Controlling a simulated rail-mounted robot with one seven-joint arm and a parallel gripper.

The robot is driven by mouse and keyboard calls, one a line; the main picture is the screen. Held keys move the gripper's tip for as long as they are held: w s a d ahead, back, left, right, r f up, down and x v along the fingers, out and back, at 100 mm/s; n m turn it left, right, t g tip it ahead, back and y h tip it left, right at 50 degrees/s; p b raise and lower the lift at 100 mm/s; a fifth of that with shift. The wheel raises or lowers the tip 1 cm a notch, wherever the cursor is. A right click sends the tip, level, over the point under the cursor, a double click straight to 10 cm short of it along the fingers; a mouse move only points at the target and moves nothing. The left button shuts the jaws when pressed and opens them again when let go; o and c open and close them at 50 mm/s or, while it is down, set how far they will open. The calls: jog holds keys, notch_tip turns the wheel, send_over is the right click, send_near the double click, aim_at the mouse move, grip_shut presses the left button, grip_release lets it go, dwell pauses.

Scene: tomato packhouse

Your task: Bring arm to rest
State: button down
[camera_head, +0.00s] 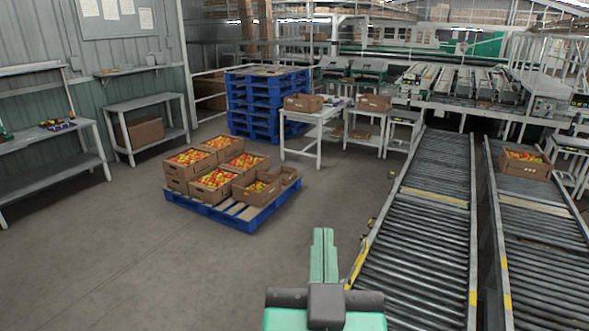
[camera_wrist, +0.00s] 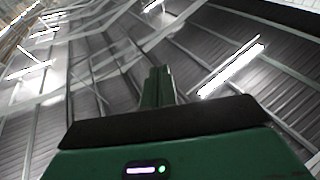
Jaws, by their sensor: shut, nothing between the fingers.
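My gripper (camera_head: 324,256) shows at the bottom middle of the head view, its two green fingers together and nothing between them. It is raised in front of the open floor, to the left of the roller conveyor. In the wrist view my gripper (camera_wrist: 158,86) is seen against the roof beams and lamps, with its fingers closed side by side. No object is near the fingers in the wrist view. The rest of my arm below the gripper is mostly out of the picture.
A blue pallet (camera_head: 240,216) with several tomato boxes stands left of my gripper. A roller conveyor (camera_head: 420,240) lies close on the right, and a second one (camera_head: 545,250) carries a tomato box (camera_head: 526,164). Stacked blue pallets (camera_head: 255,105) stand behind. Open floor (camera_head: 120,250) lies at the left.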

jog(key=s+a+r+n+t+y, duration=0.15)
jog(key=s+a+r+t, duration=0.25)
jog(key=s+r, duration=0.75)
notch_tip(320, 180, up, 15)
jog(key=w+p, duration=0.1)
jog(key=p, duration=1.5)
jog(key=shift+d+r, duration=0.15)
jog(key=shift+d, duration=0.1)
